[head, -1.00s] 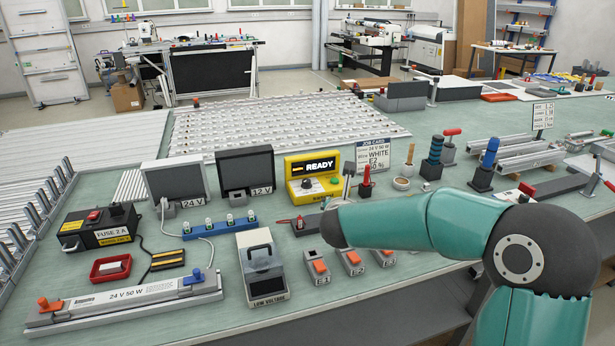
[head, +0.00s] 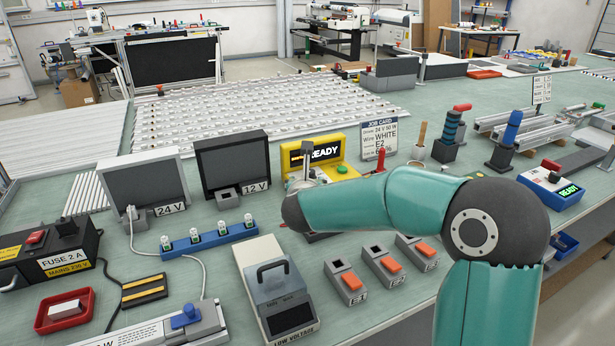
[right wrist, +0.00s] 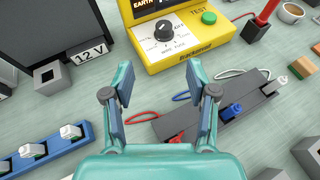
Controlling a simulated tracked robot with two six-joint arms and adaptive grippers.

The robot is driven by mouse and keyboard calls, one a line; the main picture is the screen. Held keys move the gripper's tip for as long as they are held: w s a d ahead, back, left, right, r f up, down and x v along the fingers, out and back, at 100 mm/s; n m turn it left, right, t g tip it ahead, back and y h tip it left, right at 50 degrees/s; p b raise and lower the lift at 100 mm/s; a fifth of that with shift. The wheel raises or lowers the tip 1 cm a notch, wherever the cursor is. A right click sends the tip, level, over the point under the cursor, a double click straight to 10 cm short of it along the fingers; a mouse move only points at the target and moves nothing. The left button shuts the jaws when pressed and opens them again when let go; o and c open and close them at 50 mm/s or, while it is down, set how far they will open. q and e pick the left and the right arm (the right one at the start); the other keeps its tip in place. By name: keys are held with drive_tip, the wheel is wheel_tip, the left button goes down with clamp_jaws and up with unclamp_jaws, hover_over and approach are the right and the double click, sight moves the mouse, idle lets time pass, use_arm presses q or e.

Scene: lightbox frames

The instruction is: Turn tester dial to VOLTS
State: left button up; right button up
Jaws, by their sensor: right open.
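The yellow tester (head: 296,164) stands on the bench, its screen reading READY in the head view. My right forearm and gripper hide much of its front there. In the right wrist view the tester (right wrist: 190,53) is at the top, with its black dial (right wrist: 163,27) and green TEST button (right wrist: 209,17). OFF is marked to the dial's upper right; I cannot read the pointer's setting surely. My right gripper (right wrist: 160,75) is open and empty, its fingertips short of the dial and apart from it in the picture. My left gripper is not in view.
A grey lead block (right wrist: 225,110) with coloured plugs lies in front of the tester. A blue lamp rack (head: 210,238) and the low-voltage box (head: 276,290) are nearer.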

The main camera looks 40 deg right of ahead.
sight(310, 172)
drive_tip(key=p+x, duration=0.1)
drive_tip(key=x, duration=0.7)
drive_tip(key=p+x, duration=0.2)
drive_tip(key=x, duration=0.6)
drive_tip(key=shift+s+d, duration=0.15)
drive_tip(key=shift+d, duration=0.25)
clamp_jaws()
drive_tip(key=shift+a+m, duration=0.1)
drive_tip(key=shift+m, duration=0.2)
drive_tip(key=shift+g+h, duration=0.3)
drive_tip(key=m+g+h+p, duration=0.1)
drive_tip(key=m+g+p, duration=0.1)
drive_tip(key=shift+a+r+m+h, duration=0.1)
drive_tip(key=shift+m+h, duration=0.2)
drive_tip(key=shift+m+g+h+p, duration=0.5)
drive_tip(key=shift+m+g+p, duration=0.7)
drive_tip(key=shift+g, duration=0.2)
drive_tip(key=shift+m+g+h+p, duration=0.5)
drive_tip(key=shift+m+g+p, duration=0.65)
drive_tip(key=shift+g, duration=0.25)
